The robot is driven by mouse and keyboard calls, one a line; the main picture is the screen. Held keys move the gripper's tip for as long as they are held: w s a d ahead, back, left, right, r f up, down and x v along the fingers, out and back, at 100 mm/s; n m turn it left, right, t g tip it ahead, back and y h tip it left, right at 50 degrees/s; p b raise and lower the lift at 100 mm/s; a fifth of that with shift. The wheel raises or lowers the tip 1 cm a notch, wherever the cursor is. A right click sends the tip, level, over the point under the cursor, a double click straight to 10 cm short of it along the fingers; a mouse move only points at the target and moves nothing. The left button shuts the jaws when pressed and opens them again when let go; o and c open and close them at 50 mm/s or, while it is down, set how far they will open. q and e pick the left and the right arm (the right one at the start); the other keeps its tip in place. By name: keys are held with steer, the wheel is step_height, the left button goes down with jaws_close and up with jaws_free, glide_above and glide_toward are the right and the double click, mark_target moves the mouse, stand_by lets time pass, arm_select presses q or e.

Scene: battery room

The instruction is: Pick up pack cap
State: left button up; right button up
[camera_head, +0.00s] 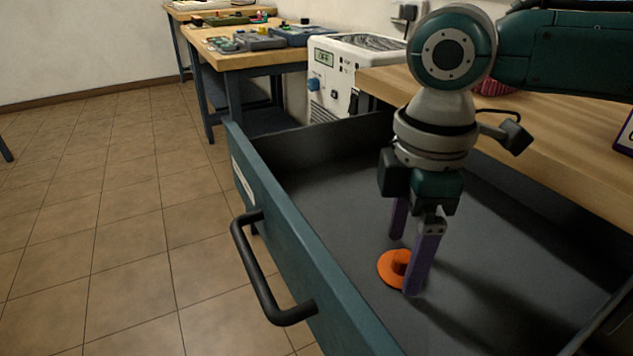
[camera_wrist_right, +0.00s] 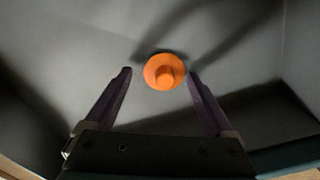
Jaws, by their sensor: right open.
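The pack cap (camera_head: 391,268) is an orange disc with a raised knob. It lies on the floor of an open drawer (camera_head: 330,180). In the right wrist view the cap (camera_wrist_right: 164,71) shows between and slightly beyond the fingertips, nearer the right one. My right gripper (camera_head: 404,266) reaches down into the drawer with its purple fingers spread and empty. In the head view one finger partly covers the cap's right side. The right gripper (camera_wrist_right: 160,73) also shows open in the wrist view. My left gripper is not in view.
The drawer front has a dark handle (camera_head: 262,275). A wooden worktop (camera_head: 560,150) lies to the right above the drawer. A white power unit (camera_head: 345,75) stands behind. A bench (camera_head: 245,60) with devices is farther back. The drawer floor around the cap is bare.

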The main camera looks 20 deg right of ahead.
steer(key=shift+f, duration=0.15)
jaws_close()
stand_by(0.6)
